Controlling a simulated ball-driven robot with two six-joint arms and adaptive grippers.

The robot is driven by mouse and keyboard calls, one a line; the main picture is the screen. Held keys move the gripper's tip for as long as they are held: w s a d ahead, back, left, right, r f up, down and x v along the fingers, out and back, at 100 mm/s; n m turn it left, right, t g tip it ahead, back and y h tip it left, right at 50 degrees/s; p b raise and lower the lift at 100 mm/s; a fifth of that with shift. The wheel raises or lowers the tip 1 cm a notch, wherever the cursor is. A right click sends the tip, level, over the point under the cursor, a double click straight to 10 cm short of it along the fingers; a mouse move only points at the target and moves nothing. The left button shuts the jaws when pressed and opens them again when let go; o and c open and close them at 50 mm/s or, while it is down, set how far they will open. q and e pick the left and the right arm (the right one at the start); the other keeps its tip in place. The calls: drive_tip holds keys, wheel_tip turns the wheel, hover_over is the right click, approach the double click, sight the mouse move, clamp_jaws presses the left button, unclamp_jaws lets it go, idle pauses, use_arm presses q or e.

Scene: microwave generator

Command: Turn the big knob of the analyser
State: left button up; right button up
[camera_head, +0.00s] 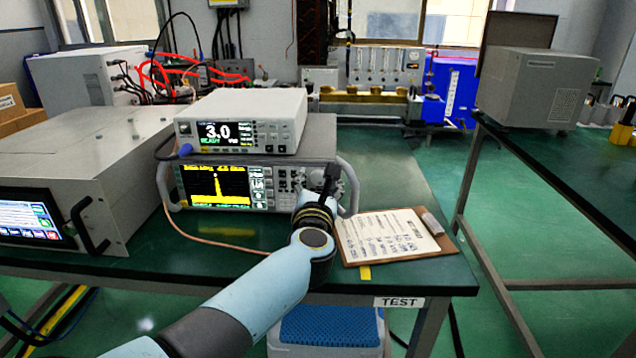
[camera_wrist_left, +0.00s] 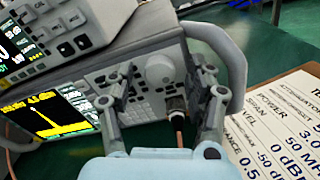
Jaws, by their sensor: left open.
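The analyser (camera_head: 328,133) is the grey unit with side handles and a yellow trace on its screen, under a smaller meter. Its big knob (camera_wrist_left: 159,68) is round and pale, at the right part of the front panel in the left wrist view. In the head view the knob is largely hidden by my gripper. My left gripper (camera_head: 326,182) is in front of the panel's right part. In the left wrist view, my left gripper (camera_wrist_left: 166,78) is open, one finger on each side of the knob in the picture. Contact cannot be told. My right gripper is not in view.
A cable connector (camera_wrist_left: 177,104) sits below the knob between the fingers in the picture. The analyser's right handle (camera_wrist_left: 228,55) is close to the right finger. A clipboard (camera_head: 395,235) lies at the right. A meter (camera_head: 285,105) stands on the analyser. A large unit (camera_head: 85,150) stands left.

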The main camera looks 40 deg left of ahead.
use_arm(q)
drive_tip(key=v, duration=0.7)
drive_tip(key=shift+s, duration=0.2)
drive_tip(key=shift+d, duration=0.15)
